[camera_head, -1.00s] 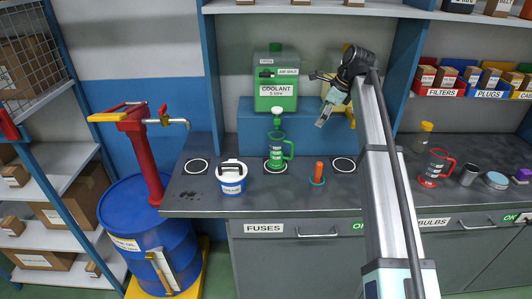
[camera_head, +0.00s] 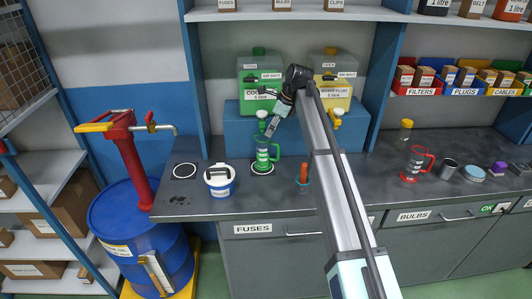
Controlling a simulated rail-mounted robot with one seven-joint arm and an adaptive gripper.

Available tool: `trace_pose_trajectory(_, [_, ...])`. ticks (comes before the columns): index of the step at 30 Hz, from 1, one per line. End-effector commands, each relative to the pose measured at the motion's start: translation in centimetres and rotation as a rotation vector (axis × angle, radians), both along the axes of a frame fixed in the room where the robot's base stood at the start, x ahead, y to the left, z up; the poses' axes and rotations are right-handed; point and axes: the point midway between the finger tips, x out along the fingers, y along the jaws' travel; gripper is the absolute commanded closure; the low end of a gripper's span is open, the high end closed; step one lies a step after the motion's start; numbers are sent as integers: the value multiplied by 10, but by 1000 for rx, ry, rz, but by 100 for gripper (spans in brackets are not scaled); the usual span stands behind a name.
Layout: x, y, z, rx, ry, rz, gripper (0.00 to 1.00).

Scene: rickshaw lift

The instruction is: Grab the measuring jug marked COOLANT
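A green measuring jug (camera_head: 263,154) with a side handle stands upright on a ringed spot of the grey bench, below the tap of a green canister (camera_head: 259,68). The canister's label reads COOLANT, partly covered by my arm now. Any marking on the jug is too small to read. My gripper (camera_head: 270,130) points down and left, its tips close to the jug's rim in the picture. I cannot tell whether they touch it, or whether the fingers are open. A red measuring jug (camera_head: 415,164) stands farther right on the bench.
A white and blue tub (camera_head: 220,181) stands left of the green jug, and an orange-handled tool (camera_head: 304,173) stands to its right. A blue drum (camera_head: 138,232) stands left of the bench.

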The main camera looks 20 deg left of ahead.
Motion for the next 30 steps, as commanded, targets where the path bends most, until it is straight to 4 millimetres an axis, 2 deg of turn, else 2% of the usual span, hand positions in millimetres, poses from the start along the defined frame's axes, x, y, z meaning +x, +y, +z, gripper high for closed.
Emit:
trace_pose_trajectory(8, [1, 7, -9, 0, -1, 0, 14])
trace_pose_trajectory(19, [2, 27, -47, -1, 0, 0, 14])
trace_pose_trajectory(26, [2, 27, -50, 0, -1, 0, 14])
trace_pose_trajectory(30, [2, 27, -50, 0, -1, 0, 64])
